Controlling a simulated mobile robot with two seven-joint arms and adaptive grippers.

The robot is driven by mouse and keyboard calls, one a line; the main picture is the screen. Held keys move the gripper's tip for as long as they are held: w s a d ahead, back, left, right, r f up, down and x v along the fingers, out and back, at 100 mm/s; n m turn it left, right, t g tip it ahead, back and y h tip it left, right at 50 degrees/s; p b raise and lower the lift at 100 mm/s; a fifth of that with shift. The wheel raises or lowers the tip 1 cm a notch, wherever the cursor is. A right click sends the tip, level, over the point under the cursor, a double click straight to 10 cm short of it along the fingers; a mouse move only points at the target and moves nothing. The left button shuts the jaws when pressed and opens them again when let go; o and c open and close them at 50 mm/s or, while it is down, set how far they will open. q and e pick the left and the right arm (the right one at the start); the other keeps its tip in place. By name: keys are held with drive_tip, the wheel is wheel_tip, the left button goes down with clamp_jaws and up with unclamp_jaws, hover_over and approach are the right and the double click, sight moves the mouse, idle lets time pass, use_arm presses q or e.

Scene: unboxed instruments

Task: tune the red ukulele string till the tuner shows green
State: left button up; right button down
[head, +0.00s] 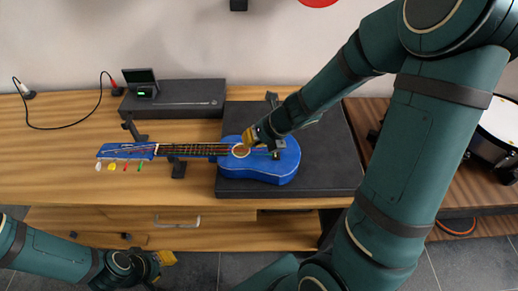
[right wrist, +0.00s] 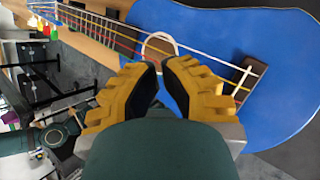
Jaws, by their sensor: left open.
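The blue ukulele (head: 277,172) lies face up, neck pointing left; its body also shows in the right wrist view (right wrist: 278,50). Coloured pegs sit along the front of its head, with the red peg (head: 125,167) between yellow and green. A small black tuner (head: 141,77) stands at the back left with a green patch lit on it. My right gripper (head: 251,136) is above the strings by the sound hole (right wrist: 158,46); its fingertips are close together with a small gap, and string contact is unclear. My left gripper (head: 152,263) is open and empty, low in front of the table.
A dark box (head: 180,93) lies behind the neck. A black case (head: 335,160) is under the ukulele's body, and dark supports (head: 178,168) stand by the neck. A cable (head: 66,128) runs across the left. A drum (head: 497,125) stands at right. Bare wood (head: 50,180) lies left of the head.

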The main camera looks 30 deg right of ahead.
sight(254, 150)
drive_tip(key=shift+f, duration=0.15)
drive_tip(key=shift+f+b, duration=0.3)
drive_tip(key=shift+b, duration=0.05)
drive_tip(key=shift+f, duration=0.25)
idle(0.8)
drive_tip(key=shift+r, duration=0.1)
drive_tip(key=shift+r+p, duration=0.6)
drive_tip(key=shift+r, duration=0.05)
wheel_tip(254, 150, up, 5)
drive_tip(key=p, duration=0.5)
idle(0.4)
